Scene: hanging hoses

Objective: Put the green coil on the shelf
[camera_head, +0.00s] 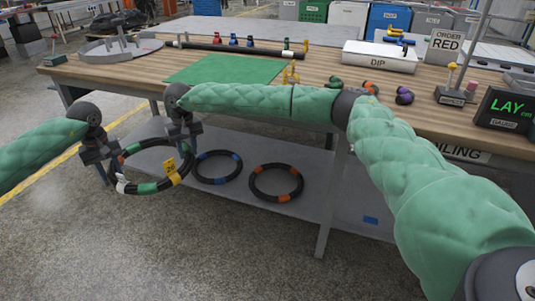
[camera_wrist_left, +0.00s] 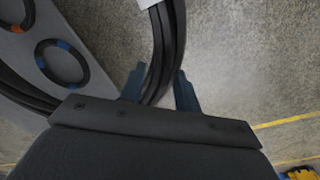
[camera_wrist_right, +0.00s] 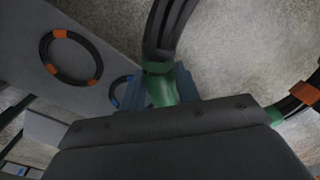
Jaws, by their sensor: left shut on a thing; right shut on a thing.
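On the low shelf lie a blue-banded coil (camera_head: 217,182) and an orange-banded coil (camera_head: 276,198). The bench top (camera_head: 320,75) above carries a green mat (camera_head: 225,69), a white DIP box (camera_head: 380,57) and small fittings. A bench leg (camera_head: 332,200) stands right of the coils.

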